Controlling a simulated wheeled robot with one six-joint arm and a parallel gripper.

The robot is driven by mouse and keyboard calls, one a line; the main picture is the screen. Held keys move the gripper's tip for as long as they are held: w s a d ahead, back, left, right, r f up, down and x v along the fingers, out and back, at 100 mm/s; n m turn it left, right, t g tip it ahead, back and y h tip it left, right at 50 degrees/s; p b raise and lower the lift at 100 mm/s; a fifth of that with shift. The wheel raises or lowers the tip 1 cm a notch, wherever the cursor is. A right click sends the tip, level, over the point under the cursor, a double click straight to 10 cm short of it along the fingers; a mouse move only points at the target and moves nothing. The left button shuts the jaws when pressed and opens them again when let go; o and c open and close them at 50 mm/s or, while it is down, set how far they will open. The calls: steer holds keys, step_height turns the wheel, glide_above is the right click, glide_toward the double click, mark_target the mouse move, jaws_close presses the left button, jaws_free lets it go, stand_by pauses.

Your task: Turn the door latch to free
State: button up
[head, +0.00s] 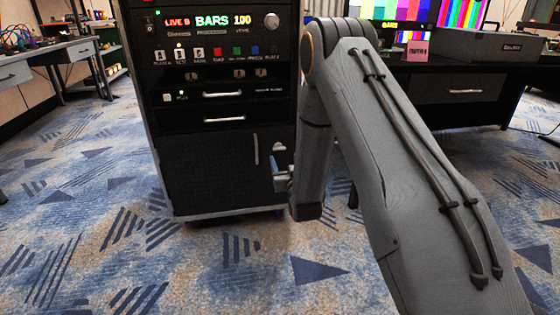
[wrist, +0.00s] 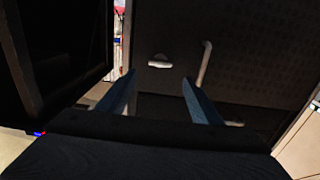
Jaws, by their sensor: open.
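The door latch (wrist: 160,61) is a small pale turn-piece on the dark door, lying roughly crosswise in the wrist view. It shows as a small light piece in the head view (head: 279,148), near the door's right edge. The dark rack door (head: 205,170) looks closed. My gripper (wrist: 159,76) is open, with its two blue fingers apart and nothing between them. The latch appears just beyond the fingertips, between their lines; I see no contact. In the head view my gripper (head: 282,174) is mostly hidden by my arm.
A pale bar handle (wrist: 204,63) stands on the door beside the latch; it also shows in the head view (head: 256,149). The rack (head: 145,110) carries lit panels and drawers above. A dark desk (head: 455,90) stands right. Carpet in front is clear.

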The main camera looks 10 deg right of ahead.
mark_target(280, 148)
steer(key=shift+w+f+b, duration=0.15)
steer(key=shift+w+b, duration=1.4)
steer(key=shift+w, duration=2.4)
steer(key=c, duration=1.1)
